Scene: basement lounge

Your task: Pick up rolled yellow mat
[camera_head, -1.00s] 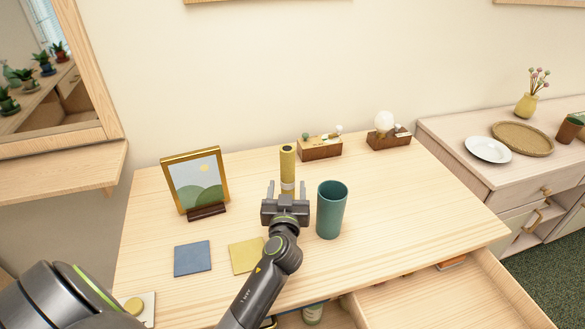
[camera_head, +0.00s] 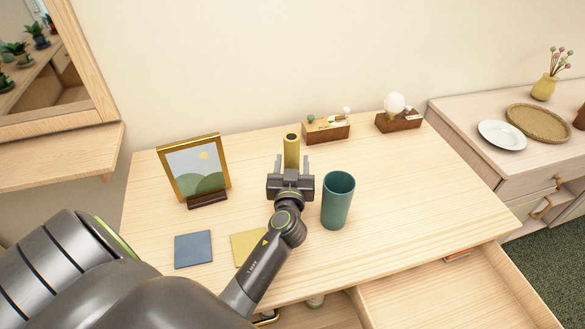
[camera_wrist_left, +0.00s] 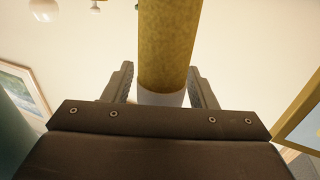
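The rolled yellow mat (camera_head: 292,150) stands upright on the wooden desk, behind my left gripper in the head view. In the left wrist view the mat (camera_wrist_left: 168,45) rises between the two fingers, with a pale band (camera_wrist_left: 161,98) around its lower part. My left gripper (camera_head: 292,162) is open, one finger on each side of the mat. The head view shows gaps between the fingers and the roll. The gripper body hides the mat's foot. My right gripper is not in view.
A teal cup (camera_head: 337,202) stands close to the right of my left gripper. A gold-framed picture (camera_head: 195,168) stands to the left. Blue (camera_head: 193,250) and yellow (camera_head: 247,247) squares lie in front. Wooden blocks with small items (camera_head: 326,132) stand behind. A drawer (camera_head: 450,290) is open at front right.

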